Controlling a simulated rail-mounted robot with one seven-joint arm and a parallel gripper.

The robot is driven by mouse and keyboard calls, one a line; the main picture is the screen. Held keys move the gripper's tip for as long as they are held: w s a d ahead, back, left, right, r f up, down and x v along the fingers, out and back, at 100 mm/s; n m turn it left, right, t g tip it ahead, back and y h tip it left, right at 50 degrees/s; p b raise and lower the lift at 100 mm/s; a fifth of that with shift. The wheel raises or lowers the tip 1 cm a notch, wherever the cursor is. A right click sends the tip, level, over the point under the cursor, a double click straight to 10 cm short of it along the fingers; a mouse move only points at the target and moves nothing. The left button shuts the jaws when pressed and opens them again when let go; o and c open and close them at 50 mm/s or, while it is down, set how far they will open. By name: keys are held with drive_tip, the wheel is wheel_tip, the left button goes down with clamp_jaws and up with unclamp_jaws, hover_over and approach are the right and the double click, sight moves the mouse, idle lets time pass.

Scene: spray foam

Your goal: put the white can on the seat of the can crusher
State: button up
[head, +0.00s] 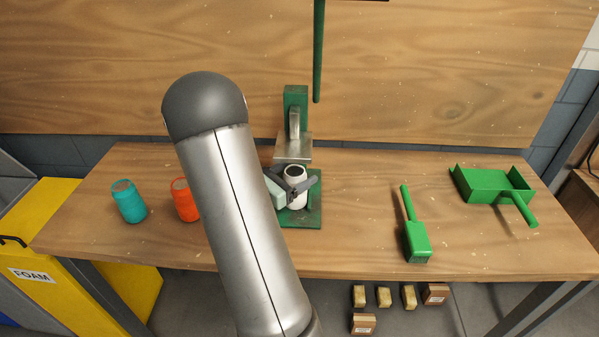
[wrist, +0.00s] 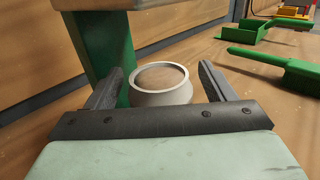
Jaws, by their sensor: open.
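The white can (head: 295,186) stands upright on the green base of the can crusher (head: 314,215), below its metal press plate (head: 293,147). In the wrist view the white can (wrist: 161,84) shows its round rim between the two fingers. My gripper (head: 300,186) is open around the can, one finger on each side. In the wrist view the fingers of my gripper (wrist: 160,85) stand apart from the can, with a gap most visible on the right. The can's lower part is hidden by my gripper in the wrist view.
A teal can (head: 129,202) and an orange can (head: 184,200) stand at the left of the table, the orange one partly behind my arm. A green brush (head: 416,238) and a green dustpan (head: 490,185) lie at the right. The table between crusher and brush is clear.

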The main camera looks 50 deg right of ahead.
drive_tip(key=b+v, duration=0.1)
drive_tip(key=v, duration=1)
drive_tip(key=s+a+m+y, duration=0.9)
drive_tip(key=a+y, duration=0.1)
drive_tip(key=a, duration=0.3)
drive_tip(key=a+m+t+y, duration=0.4)
drive_tip(key=a+m+y, duration=0.2)
drive_tip(key=a, duration=1)
drive_tip(key=shift+s+y, duration=0.25)
drive_tip(key=shift+y, duration=0.65)
